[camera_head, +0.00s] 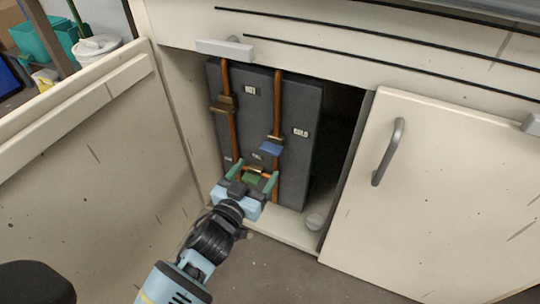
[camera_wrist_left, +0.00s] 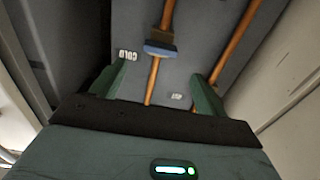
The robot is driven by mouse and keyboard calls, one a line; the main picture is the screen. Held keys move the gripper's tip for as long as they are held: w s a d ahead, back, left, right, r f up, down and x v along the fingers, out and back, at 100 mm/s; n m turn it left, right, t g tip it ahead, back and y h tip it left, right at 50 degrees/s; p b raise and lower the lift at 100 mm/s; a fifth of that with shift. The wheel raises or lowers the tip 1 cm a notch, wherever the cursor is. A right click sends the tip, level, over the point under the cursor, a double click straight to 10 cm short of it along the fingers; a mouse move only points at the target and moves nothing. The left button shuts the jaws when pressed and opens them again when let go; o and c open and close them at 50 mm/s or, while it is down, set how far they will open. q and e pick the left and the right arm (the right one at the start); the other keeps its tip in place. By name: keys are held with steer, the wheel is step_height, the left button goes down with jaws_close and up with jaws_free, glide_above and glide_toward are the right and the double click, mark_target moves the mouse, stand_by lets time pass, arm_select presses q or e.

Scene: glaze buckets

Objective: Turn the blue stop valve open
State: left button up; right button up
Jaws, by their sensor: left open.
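The blue stop valve (camera_head: 271,149) is on the right-hand copper pipe of a dark grey panel inside the open cabinet. Its blue handle lies across the pipe, with a brown body against it. It also shows in the left wrist view (camera_wrist_left: 160,50), beyond the fingertips, near the "COLD" label. My left gripper (camera_head: 255,169) is open with its green fingers pointing at the panel, below the valve in the head view. In the left wrist view the gripper (camera_wrist_left: 158,73) has the pipe between its fingers in the picture, and nothing is gripped. My right gripper is out of view.
A brown valve (camera_head: 222,104) sits higher on the left pipe. The left cabinet door (camera_head: 100,160) stands open; the right door (camera_head: 430,190) is closed, with a grey handle (camera_head: 388,152). A dark gap lies right of the panel.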

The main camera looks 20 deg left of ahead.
mark_target(269, 152)
arm_select(q)
steer(key=w+b, duration=0.2)
steer(key=w, duration=0.4)
steer(key=shift+w+d, duration=0.1)
steer(key=shift+w, duration=0.1)
steer(key=shift+w+b, duration=0.35)
steer(key=shift+w, duration=0.35)
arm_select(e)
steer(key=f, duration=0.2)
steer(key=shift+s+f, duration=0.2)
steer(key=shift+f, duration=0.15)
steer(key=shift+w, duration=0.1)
arm_select(q)
steer(key=c, duration=0.7)
steer(key=shift+c, duration=1.3)
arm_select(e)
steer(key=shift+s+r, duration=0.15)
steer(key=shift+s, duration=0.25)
